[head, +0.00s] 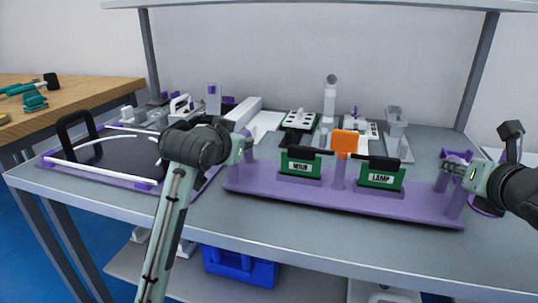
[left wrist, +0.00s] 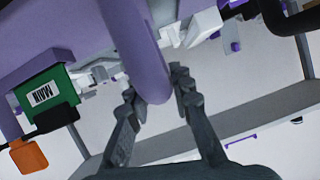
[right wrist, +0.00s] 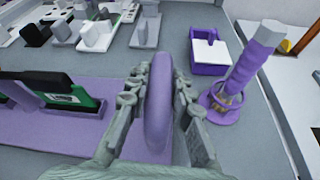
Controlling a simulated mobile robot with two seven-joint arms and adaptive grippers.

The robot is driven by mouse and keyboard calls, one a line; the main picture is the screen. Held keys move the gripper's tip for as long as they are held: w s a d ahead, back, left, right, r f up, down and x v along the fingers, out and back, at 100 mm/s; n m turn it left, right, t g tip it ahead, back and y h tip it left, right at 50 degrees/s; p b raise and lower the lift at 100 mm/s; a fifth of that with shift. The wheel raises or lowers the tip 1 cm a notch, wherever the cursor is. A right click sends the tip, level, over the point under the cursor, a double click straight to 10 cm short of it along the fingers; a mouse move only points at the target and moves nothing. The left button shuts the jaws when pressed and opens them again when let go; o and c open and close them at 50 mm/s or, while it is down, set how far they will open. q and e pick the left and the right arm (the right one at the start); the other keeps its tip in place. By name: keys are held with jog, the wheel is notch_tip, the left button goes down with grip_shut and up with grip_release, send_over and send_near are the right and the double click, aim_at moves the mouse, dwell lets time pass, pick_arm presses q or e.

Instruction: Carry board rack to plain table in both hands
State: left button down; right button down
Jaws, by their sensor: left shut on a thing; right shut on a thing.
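The board rack (head: 330,200) is a long purple base with an upright handle at each end. It carries two green boards, marked MAIN (head: 300,165) and LAMP (head: 380,178), and an orange block (head: 344,142) on a middle post. My left gripper (head: 245,148) is shut on the left handle, which shows between its fingers in the left wrist view (left wrist: 150,65). My right gripper (head: 466,175) is shut on the right handle, which shows in the right wrist view (right wrist: 158,100). The rack looks level over the front of the grey workbench (head: 225,218); I cannot tell whether it touches.
A purple-edged tray (head: 100,178) with a black handle lies left of the rack. Several small fixtures and a white panel (head: 268,127) stand behind it. A purple upright tool (right wrist: 245,70) stands near the right handle. A wooden table (head: 85,95) with teal tools is at the far left.

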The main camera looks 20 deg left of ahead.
pick_arm(q)
jog(key=shift+f+b, duration=0.3)
jog(key=shift+f, duration=0.25)
pick_arm(e)
jog(key=shift+f, duration=0.55)
pick_arm(q)
jog(key=c, duration=1.8)
grip_release()
jog(key=shift+f, duration=0.15)
pick_arm(e)
jog(key=c, duration=1.8)
grip_release()
jog(key=shift+f, duration=0.2)
pick_arm(q)
jog(key=o, duration=0.5)
jog(key=shift+c, duration=0.2)
pick_arm(e)
jog(key=o, duration=0.5)
jog(key=shift+r, duration=0.2)
jog(key=shift+c, duration=0.2)
pick_arm(q)
jog(key=v, duration=0.7)
pick_arm(e)
jog(key=shift+s+r, duration=0.1)
jog(key=shift+s, duration=0.2)
pick_arm(q)
jog(key=shift+s+r, duration=0.2)
jog(key=shift+r, duration=0.05)
pick_arm(e)
jog(key=v, duration=0.7)
